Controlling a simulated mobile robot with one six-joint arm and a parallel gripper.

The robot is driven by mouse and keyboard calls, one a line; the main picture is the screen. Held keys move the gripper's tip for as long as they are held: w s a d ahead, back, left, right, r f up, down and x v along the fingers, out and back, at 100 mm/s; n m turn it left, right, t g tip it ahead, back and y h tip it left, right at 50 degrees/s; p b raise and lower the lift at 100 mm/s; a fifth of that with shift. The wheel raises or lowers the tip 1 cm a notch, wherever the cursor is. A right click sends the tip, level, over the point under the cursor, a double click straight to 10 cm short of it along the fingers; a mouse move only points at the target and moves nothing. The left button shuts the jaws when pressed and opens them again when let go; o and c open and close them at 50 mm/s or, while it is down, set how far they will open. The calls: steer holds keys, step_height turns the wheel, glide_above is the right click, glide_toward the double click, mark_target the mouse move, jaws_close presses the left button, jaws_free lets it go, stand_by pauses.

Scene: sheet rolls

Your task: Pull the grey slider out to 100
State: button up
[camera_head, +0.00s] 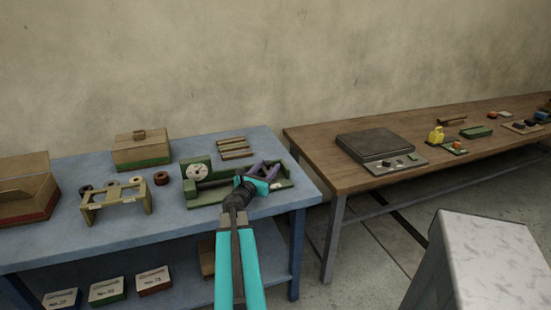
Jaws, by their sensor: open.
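A green fixture (197,196) with a pale round disc (197,172) at its left end stands on the blue table. A dark grey bar (213,184) runs along it from the disc toward my arm. I cannot make out a scale or the 100 mark, nor tell surely which part is the grey slider. My gripper (265,170), with purplish fingers, is open over the right part of the fixture. Whether it touches anything is unclear.
A yellowish stand (117,202) and several small rolls sit left of the fixture. A lidded box (142,152) and wooden strips (234,147) lie behind. An open box (25,190) is far left. A brown table (400,179) with a dark flat plate (380,145) stands right.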

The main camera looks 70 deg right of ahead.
steer(key=shift+s+d+p, duration=0.2)
steer(key=shift+d+p, duration=0.1)
steer(key=shift+d, duration=1.75)
steer(key=shift+s+d+p, duration=0.2)
steer(key=shift+d+p, duration=0.1)
steer(key=shift+d, duration=1.7)
steer(key=shift+c, duration=0.4)
